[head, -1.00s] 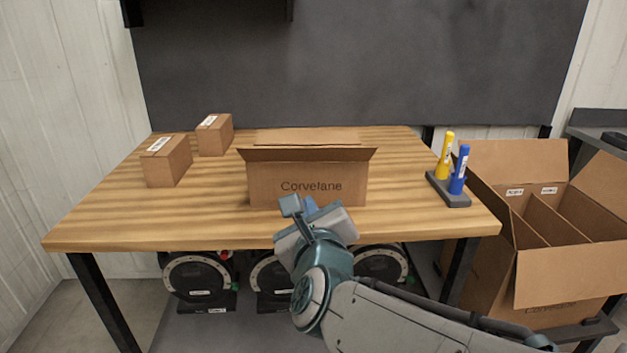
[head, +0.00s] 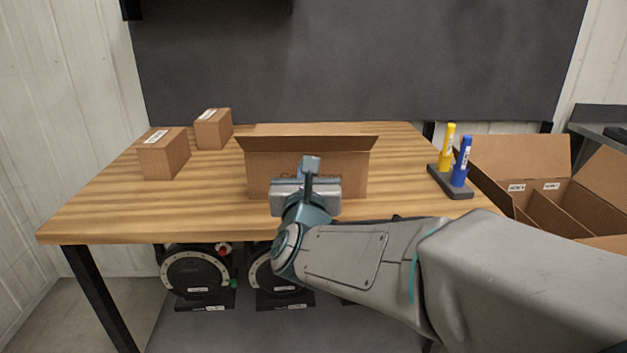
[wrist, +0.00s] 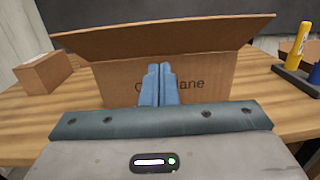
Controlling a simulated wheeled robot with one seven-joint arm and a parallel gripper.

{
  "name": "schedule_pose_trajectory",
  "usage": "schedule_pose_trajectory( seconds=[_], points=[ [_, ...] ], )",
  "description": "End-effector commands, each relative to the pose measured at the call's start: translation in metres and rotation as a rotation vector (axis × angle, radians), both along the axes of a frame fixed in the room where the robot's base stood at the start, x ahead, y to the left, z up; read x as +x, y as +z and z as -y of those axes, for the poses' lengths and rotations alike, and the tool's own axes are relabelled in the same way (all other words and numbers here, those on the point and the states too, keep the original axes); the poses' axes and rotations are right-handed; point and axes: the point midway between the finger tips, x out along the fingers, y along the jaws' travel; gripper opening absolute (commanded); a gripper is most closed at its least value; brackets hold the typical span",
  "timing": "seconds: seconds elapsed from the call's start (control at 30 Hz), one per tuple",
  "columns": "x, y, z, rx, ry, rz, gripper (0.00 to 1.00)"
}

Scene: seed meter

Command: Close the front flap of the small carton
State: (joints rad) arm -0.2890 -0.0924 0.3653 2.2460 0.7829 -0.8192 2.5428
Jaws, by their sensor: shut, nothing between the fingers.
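The small carton (head: 350,178) stands upright on the wooden table, its printed side facing me. Its front flap (head: 262,143) sticks out toward me along the top edge, open. The back flap (head: 300,129) also stands out behind it. In the wrist view the front flap (wrist: 170,36) spans the upper picture above the printed carton wall (wrist: 215,78). My gripper (wrist: 159,72) is shut and empty, its fingertips in front of the printed wall and below the flap. I cannot tell whether they touch the wall. In the head view my gripper (head: 309,170) hides part of the carton front.
Two closed boxes (head: 164,155) (head: 213,129) stand at the left of the table. A dark holder (head: 449,184) with a yellow marker (head: 447,148) and a blue marker (head: 461,162) stands at the right. A large open divided carton (head: 590,195) is beyond the table's right edge. The table's left front is clear.

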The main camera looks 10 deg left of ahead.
Motion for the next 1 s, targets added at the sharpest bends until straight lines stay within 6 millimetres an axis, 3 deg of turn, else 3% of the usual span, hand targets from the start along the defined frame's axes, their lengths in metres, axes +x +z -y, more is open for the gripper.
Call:
schedule_pose_trajectory(
  seconds=[0.1,0.3,1.0],
  points=[
    [0.017,0.013,-0.001,0.001,-0.002,0.000,0.00],
    [0.030,0.028,-0.003,0.000,-0.001,0.000,0.00],
    [0.037,0.037,0.005,-0.002,-0.016,-0.030,0.00]
  ],
)
